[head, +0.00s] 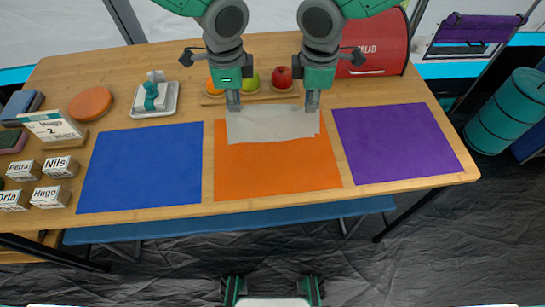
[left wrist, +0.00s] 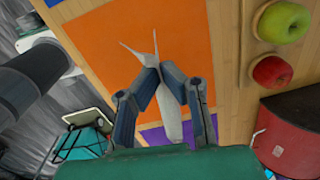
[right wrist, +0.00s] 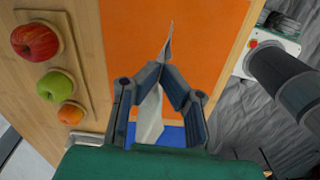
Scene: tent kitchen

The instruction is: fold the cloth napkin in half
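The cloth napkin (head: 272,124) is pale grey and lies over the far part of the orange mat (head: 275,172), stretched between my two grippers. Its near edge is slightly wavy. My left gripper (head: 233,104) is shut on the napkin's left side, and my right gripper (head: 312,102) is shut on its right side. In the left wrist view the napkin (left wrist: 172,112) shows as a narrow strip between the fingers, with thin points sticking out past the tips. The right wrist view shows the napkin (right wrist: 149,115) similarly, nearly edge-on. I cannot tell how much of it touches the mat.
A blue mat (head: 142,168) lies left and a purple mat (head: 396,143) right. Fruit, including a red apple (head: 281,77), sits on small boards behind the grippers. A red bread box (head: 378,45) stands behind right. Name blocks (head: 60,167) and a sign (head: 55,127) fill the left end.

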